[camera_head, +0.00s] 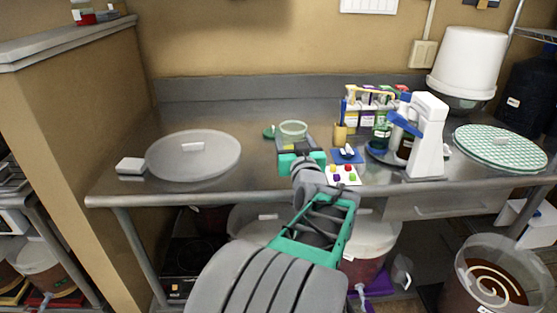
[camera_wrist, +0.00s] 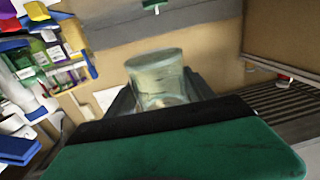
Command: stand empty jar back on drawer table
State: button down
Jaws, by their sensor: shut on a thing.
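The empty jar (camera_head: 293,127) is a pale green, see-through vessel. It is seen over the middle of the drawer table (camera_head: 260,185), a grey metal table with a drawer (camera_head: 445,203) under its right part. My gripper (camera_head: 296,145) is shut on the jar. In the wrist view the jar (camera_wrist: 155,72) sits between the two dark fingers and looks empty. My gripper hides the jar's lower part in the head view, so I cannot tell whether its base touches the tabletop.
A small green piece (camera_head: 268,132) lies left of the jar. A round translucent lid (camera_head: 195,155) lies further left. The back-left tabletop is clear.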

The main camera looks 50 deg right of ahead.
jog(key=w+f, duration=0.2)
jog(key=w+d+f, duration=0.1)
jog(key=w+f, duration=0.1)
jog(key=w+d+f, duration=0.1)
jog(key=w+f, duration=0.1)
jog(key=shift+d+f, duration=0.15)
jog(key=shift+f, duration=0.15)
jog(key=shift+w+d+f+b, duration=0.1)
jog(key=shift+f+b, duration=0.2)
jog(key=shift+f, duration=1.4)
jog(key=shift+c, duration=1.8)
grip_release()
jog(key=shift+r, duration=0.15)
jog(key=b+v, duration=0.1)
jog(key=v, duration=1.1)
